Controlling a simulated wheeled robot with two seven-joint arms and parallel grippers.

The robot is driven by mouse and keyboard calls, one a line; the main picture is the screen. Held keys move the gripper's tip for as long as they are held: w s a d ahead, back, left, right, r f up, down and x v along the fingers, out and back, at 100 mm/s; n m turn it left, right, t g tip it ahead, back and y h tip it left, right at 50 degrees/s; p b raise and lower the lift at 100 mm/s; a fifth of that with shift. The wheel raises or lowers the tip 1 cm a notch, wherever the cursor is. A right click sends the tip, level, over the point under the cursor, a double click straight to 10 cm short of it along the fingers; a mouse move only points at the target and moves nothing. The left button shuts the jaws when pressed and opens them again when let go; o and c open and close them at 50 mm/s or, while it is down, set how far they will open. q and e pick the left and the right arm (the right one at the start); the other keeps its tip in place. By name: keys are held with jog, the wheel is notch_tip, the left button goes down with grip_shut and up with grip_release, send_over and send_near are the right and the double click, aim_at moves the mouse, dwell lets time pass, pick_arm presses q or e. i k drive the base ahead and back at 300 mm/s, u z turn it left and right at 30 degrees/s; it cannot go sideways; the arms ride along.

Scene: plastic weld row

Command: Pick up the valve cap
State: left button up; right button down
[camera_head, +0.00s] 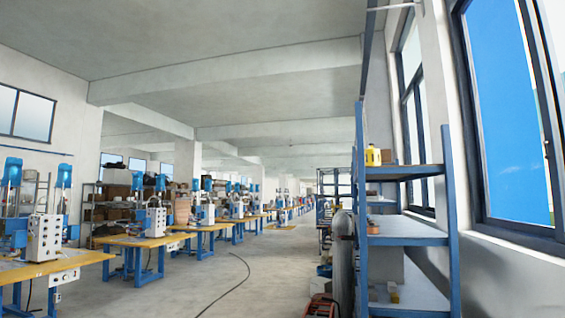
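I cannot make out a valve cap in the head view. A tall grey gas cylinder (343,262) stands on the floor against the left side of the blue shelf rack, and I cannot tell whether a cap sits on its top. Small items lie on the rack's shelves, too small to identify. Neither my left nor my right gripper is in view.
Yellow-topped workbenches (147,240) line the left. A dark cable (226,290) crosses the open aisle floor (275,262).

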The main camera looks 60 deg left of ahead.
aim_at(373, 155)
jog(key=u, duration=0.9)
jog(key=i, duration=1.7)
jog(key=z, duration=3.3)
